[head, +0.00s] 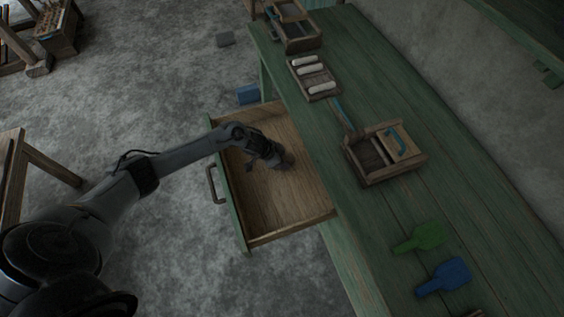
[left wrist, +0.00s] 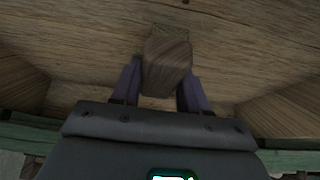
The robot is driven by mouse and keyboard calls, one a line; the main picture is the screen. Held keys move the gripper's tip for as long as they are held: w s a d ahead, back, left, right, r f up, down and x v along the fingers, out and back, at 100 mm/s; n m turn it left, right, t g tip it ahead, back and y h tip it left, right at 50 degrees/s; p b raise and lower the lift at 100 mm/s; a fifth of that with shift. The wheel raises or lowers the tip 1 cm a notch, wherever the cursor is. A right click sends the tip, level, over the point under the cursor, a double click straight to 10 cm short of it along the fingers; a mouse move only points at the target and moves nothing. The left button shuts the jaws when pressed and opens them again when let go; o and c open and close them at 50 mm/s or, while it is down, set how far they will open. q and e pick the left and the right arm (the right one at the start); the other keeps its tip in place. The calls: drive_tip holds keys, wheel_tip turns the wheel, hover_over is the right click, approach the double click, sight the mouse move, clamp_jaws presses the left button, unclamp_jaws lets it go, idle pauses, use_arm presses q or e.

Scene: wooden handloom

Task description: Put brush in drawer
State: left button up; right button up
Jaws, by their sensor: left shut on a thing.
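The drawer (head: 263,210) stands pulled out from the green table, its wooden inside bare apart from my gripper and what it holds. My left gripper (head: 270,159) is inside the drawer outline, low over its bottom, toward the far side. In the left wrist view, the gripper's two fingers (left wrist: 160,88) are shut on a brown wooden block-shaped piece, which I take as the brush (left wrist: 167,62). Its far end points at the wooden surface; whether it touches is unclear. In the head view the brush is mostly hidden by the gripper. My right gripper is not in view.
The green table (head: 390,105) carries a wooden box with a blue handle (head: 385,153), a tray of white rolls (head: 314,77), and green (head: 420,237) and blue (head: 444,278) paddle-shaped things. The drawer's handle (head: 214,185) faces left. A blue block (head: 247,95) lies beyond the drawer.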

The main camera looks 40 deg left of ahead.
use_arm(q)
drive_tip(key=shift+d+f, duration=0.1)
drive_tip(key=shift+f, duration=0.55)
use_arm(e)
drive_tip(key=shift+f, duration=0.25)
use_arm(q)
drive_tip(key=shift+f, duration=0.15)
drive_tip(key=o, duration=1)
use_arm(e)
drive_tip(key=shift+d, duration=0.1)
